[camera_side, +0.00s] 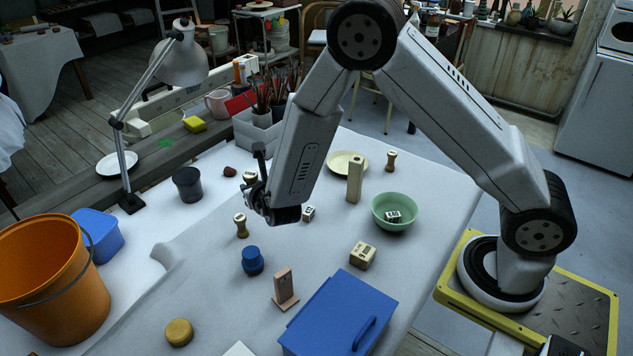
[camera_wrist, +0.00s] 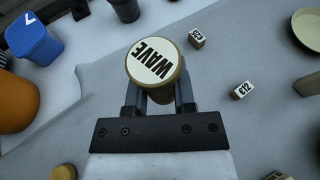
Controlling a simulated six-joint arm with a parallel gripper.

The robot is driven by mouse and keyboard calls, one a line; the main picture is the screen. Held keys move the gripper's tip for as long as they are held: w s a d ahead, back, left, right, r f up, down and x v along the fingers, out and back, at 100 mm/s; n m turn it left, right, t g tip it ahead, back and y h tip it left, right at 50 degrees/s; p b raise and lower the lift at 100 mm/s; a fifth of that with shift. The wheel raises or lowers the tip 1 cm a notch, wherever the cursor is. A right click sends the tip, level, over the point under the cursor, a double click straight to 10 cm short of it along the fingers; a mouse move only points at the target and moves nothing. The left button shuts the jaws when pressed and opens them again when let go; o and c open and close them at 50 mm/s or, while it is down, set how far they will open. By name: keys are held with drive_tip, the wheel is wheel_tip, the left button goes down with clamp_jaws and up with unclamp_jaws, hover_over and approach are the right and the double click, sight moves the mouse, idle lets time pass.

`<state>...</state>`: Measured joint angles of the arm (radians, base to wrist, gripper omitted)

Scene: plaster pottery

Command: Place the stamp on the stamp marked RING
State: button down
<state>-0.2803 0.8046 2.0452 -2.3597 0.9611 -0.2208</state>
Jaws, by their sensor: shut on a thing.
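My gripper (camera_wrist: 158,98) is shut on a round stamp (camera_wrist: 155,62) with a pale top marked WAVE in black, seen in the wrist view. In the side view my gripper (camera_side: 256,196) is above the cloth-covered table. A pale-topped stamp (camera_side: 250,177) shows beside it; I cannot tell there whether that is the held one. A wooden stamp (camera_side: 241,225) stands just below and left of my gripper. Another wooden stamp (camera_side: 391,161) stands upright toward the back. No top in view can be read as RING.
Small lettered cubes (camera_side: 308,213) lie about, one in the green bowl (camera_side: 396,222). A blue jar (camera_side: 252,262), wooden stand (camera_side: 285,290), tall block (camera_side: 354,178), marked block (camera_side: 362,256) and blue box (camera_side: 338,316) stand around. An orange bucket (camera_side: 50,290) is at left.

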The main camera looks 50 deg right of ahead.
hover_over(240, 217)
drive_tip(key=f, duration=0.6)
drive_tip(key=shift+s, duration=0.2)
drive_tip(key=shift+w+f, duration=0.1)
drive_tip(key=shift+w+f, duration=0.15)
drive_tip(key=shift+f, duration=1.55)
drive_tip(key=shift+f, duration=0.15)
drive_tip(key=shift+c, duration=2.2)
unclamp_jaws()
drive_tip(key=shift+r+v, duration=0.2)
drive_tip(key=shift+v, duration=5.9)
